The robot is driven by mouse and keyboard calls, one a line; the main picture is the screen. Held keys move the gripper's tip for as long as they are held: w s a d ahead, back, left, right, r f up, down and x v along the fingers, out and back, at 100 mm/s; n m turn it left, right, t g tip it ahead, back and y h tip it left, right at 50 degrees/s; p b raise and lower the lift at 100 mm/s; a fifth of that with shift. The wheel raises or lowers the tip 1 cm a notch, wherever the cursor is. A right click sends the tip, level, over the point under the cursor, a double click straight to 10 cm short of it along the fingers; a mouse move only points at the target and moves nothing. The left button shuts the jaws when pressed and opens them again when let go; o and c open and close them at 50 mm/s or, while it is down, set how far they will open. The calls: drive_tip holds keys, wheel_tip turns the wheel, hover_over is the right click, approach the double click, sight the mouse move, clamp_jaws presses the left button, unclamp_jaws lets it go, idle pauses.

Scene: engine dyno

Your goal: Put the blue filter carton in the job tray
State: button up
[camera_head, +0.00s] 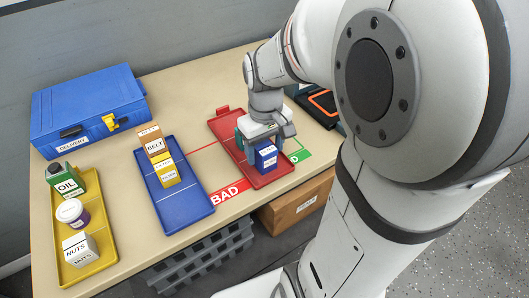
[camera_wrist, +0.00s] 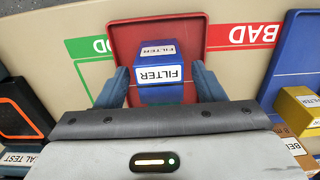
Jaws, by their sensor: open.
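The blue filter carton (camera_head: 266,157) stands in the red tray (camera_head: 224,124), near its front end. In the wrist view the carton (camera_wrist: 160,92) shows white FILTER labels and lies between the fingers. My gripper (camera_wrist: 159,74) is open, with a finger on each side of the carton and a visible gap on both sides. In the head view my gripper (camera_head: 263,143) is down over the red tray and hides part of it. Which tray is the job tray cannot be told from any label.
A blue tray (camera_head: 197,208) holds a BELT carton (camera_head: 152,139) and a yellow filter carton (camera_head: 167,173). A yellow tray (camera_head: 95,268) holds an oil can, a tub and a NUTS box. A blue case (camera_head: 90,110) stands behind. BAD (camera_head: 226,195) and green markings flank the red tray.

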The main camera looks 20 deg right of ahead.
sight(265, 148)
wheel_tip(265, 148, up, 9)
drive_tip(key=shift+f+p, duration=0.2)
drive_tip(key=shift+p, duration=0.5)
drive_tip(key=s+a+f+m+t, duration=0.2)
drive_tip(key=s+a+f, duration=0.1)
drive_tip(key=s, duration=0.4)
drive_tip(key=shift+s+a+f, duration=0.15)
drive_tip(key=shift+s+f, duration=0.15)
drive_tip(key=shift+f, duration=0.5)
